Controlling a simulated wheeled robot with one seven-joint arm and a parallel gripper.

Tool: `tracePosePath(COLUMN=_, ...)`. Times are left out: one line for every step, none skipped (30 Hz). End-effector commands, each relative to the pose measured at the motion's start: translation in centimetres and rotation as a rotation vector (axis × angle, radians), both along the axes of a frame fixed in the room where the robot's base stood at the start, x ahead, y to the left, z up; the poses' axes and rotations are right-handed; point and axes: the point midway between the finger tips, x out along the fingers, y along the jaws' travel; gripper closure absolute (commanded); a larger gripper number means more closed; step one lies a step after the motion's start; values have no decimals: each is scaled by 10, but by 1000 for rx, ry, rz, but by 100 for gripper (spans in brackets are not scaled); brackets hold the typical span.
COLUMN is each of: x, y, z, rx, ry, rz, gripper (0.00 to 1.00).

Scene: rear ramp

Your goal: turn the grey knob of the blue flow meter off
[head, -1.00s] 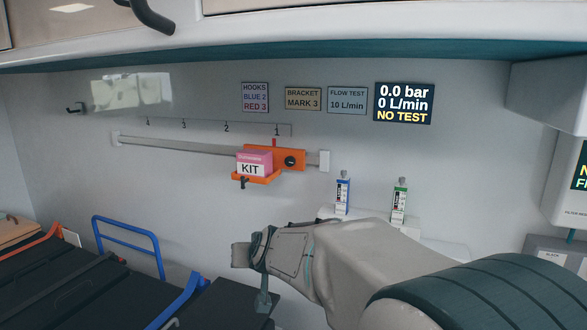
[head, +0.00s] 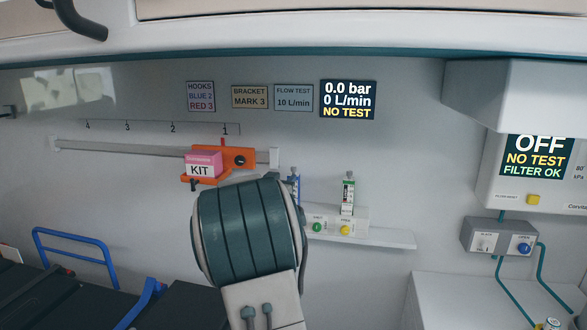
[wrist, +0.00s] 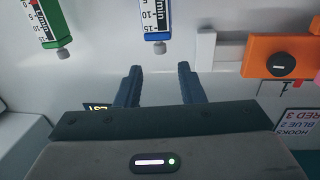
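The blue flow meter (wrist: 153,18) is at the top middle of the wrist view, which shows the scene upside down. Its grey knob (wrist: 159,47) lies beyond the fingertips, in line with the gap between them. In the head view my arm hides the gripper and part of the blue flow meter (head: 296,188). The green flow meter (wrist: 50,20) with its own grey knob is to the left in the wrist view; it also stands upright in the head view (head: 348,193).
An orange bracket (head: 230,158) with a pink kit box (head: 202,165) is on the wall rail (head: 110,148). The wall display (head: 348,99) reads 0.0 bar, 0 L/min, NO TEST. A white ledge (head: 385,238) runs below the meters. A suction unit (head: 500,180) hangs at right.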

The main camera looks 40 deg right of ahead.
Motion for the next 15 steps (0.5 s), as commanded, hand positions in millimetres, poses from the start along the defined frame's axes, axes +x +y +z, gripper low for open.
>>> tracePosePath(x=5, y=-11, z=1, rx=-2, ry=3, rz=-3, gripper=65)
tracePosePath(x=9, y=-15, z=1, rx=-1, ry=4, rz=-2, gripper=65)
tracePosePath(x=13, y=-22, z=2, rx=-2, ry=3, rz=-2, gripper=65)
tracePosePath(x=16, y=-27, z=1, rx=-1, ry=3, rz=-2, gripper=65)
tracePosePath(x=20, y=-32, z=1, rx=0, ry=2, rz=-2, gripper=65)
tracePosePath(x=24, y=-38, z=1, rx=-2, ry=3, rz=-2, gripper=65)
tracePosePath(x=27, y=-42, z=1, rx=-1, ry=3, rz=-2, gripper=65)
tracePosePath(x=30, y=-46, z=1, rx=-1, ry=3, rz=0, gripper=65)
tracePosePath(x=33, y=-52, z=1, rx=-1, ry=3, rz=-1, gripper=65)
tracePosePath(x=35, y=-56, z=1, rx=-1, ry=2, rz=-1, gripper=65)
tracePosePath(x=38, y=-59, z=1, rx=0, ry=2, rz=0, gripper=65)
tracePosePath(x=41, y=-63, z=1, rx=0, ry=2, rz=1, gripper=65)
tracePosePath(x=43, y=-65, z=1, rx=0, ry=1, rz=0, gripper=65)
tracePosePath(x=44, y=-68, z=1, rx=0, ry=1, rz=0, gripper=65)
tracePosePath(x=46, y=-70, z=1, rx=0, ry=1, rz=0, gripper=65)
